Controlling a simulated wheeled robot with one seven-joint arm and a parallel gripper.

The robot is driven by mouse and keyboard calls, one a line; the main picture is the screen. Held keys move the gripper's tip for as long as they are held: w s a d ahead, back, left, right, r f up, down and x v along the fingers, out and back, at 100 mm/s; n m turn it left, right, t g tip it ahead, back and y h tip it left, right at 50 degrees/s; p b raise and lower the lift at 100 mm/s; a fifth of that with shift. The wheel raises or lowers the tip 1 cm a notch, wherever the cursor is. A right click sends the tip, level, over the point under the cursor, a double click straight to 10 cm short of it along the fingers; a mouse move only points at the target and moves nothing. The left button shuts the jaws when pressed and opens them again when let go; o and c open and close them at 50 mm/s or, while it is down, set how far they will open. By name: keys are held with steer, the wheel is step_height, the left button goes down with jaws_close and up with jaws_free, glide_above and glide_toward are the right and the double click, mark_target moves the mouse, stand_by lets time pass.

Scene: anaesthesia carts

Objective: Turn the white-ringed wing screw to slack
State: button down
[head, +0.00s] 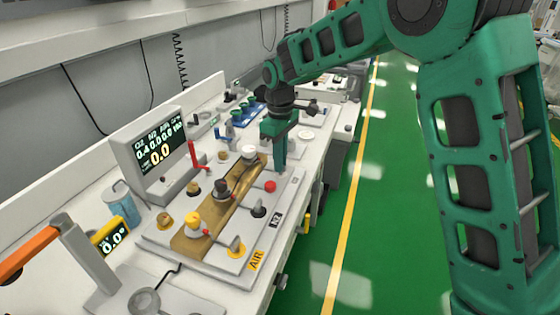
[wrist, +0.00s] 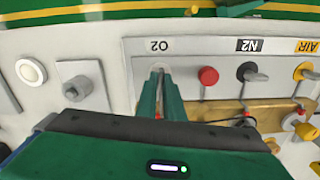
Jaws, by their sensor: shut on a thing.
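The white-ringed wing screw (wrist: 158,67) is below the O2 label (wrist: 159,45) on the pale panel in the wrist view, mostly hidden by my fingers. My gripper (wrist: 160,82) is shut on it, pointing down at the panel. In the head view my gripper (head: 281,168) reaches the far right part of the panel and covers the screw. The black-ringed wing screw (wrist: 248,72) is by the N2 label. The yellow-ringed wing screw (wrist: 303,71) is by the AIR label. Both also show in the head view, black (head: 258,209) and yellow (head: 236,247).
A red button (head: 270,186) sits close to my gripper. A brass bar (head: 205,233) with several knobs runs behind the screws. A grey monitor (head: 150,150) stands at the back and a red lever (head: 195,155) beside it.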

steer(key=shift+w+d+n, duration=0.15)
steer(key=shift+n, duration=0.25)
steer(key=shift+r, duration=0.1)
steer(key=c, duration=1.9)
jaws_free()
steer(key=shift+o, duration=0.2)
step_height(320, 180, up, 11)
steer(key=shift+f, duration=0.2)
